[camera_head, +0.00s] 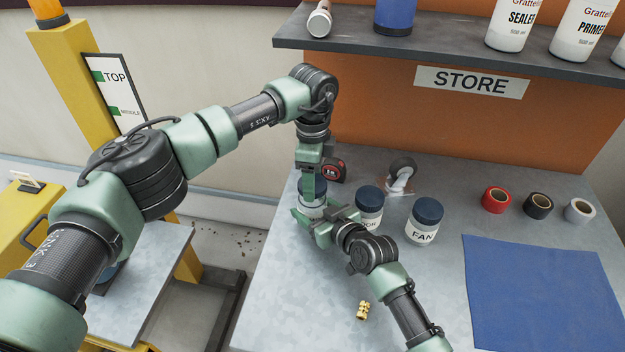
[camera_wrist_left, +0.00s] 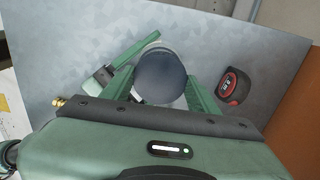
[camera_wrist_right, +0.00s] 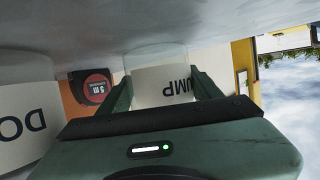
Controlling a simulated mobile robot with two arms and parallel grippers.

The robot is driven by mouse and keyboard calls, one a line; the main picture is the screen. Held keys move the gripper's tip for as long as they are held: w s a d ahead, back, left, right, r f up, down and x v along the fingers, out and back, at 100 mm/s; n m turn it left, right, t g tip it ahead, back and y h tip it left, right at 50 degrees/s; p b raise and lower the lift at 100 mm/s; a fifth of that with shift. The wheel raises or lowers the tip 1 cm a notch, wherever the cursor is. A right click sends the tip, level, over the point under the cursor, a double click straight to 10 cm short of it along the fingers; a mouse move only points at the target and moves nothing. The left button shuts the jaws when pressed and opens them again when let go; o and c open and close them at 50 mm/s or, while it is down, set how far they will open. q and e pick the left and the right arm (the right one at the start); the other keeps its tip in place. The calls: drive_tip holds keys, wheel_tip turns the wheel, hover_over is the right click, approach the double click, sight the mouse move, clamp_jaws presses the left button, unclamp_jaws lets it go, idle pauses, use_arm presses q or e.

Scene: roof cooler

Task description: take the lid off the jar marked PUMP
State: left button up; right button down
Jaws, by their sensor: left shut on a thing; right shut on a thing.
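The PUMP jar (camera_head: 310,207) stands on the grey table under both grippers, partly hidden by them; its label reads UMP upside down in the right wrist view (camera_wrist_right: 165,86). Its dark blue lid (camera_wrist_left: 162,76) is on top, seen from above in the left wrist view. My left gripper (camera_head: 312,185) comes down from above and is shut on the lid. The left fingers lie on both sides of the lid in the left wrist view. My right gripper (camera_head: 308,214) reaches in low from the right and is shut on the jar body, one finger on each side of the white label.
A second jar, label partly hidden (camera_head: 369,208), and the FAN jar (camera_head: 424,222) stand to the right. A red and black tape measure (camera_head: 336,171) lies behind. Tape rolls (camera_head: 538,205), a blue mat (camera_head: 540,290) and a brass fitting (camera_head: 363,310) are farther off. The STORE shelf (camera_head: 450,48) overhangs the back.

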use_arm(q)
drive_tip(key=shift+r, duration=2)
use_arm(e)
drive_tip(key=shift+c, duration=1.1)
unclamp_jaws()
